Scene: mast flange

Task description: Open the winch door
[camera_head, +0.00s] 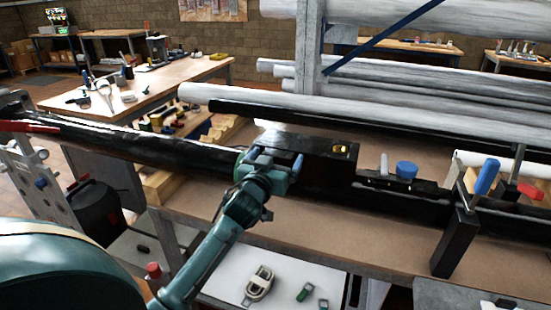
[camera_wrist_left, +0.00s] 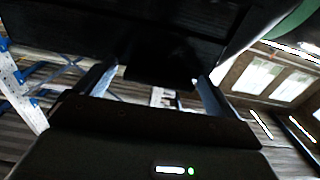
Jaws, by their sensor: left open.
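A long black mast (camera_head: 130,142) lies across the workbench. A raised black box-like section (camera_head: 315,147) sits on its middle, with a small yellow part (camera_head: 340,148) on its top right. I cannot make out which surface is the winch door. My left gripper (camera_head: 275,160) is at the left front of this section, its two blue-grey fingers apart; contact cannot be told. In the left wrist view the open fingers (camera_wrist_left: 155,88) stand either side of a dark block (camera_wrist_left: 160,68), with nothing visibly clamped. My right gripper is not in view.
Right of the section, a blue knob (camera_head: 406,169) sits on the mast. A clamp with a blue handle (camera_head: 487,177) and one with a red handle (camera_head: 528,191) stand farther right. Grey tubes (camera_head: 330,112) lie behind. The bench front (camera_head: 350,235) is mostly bare.

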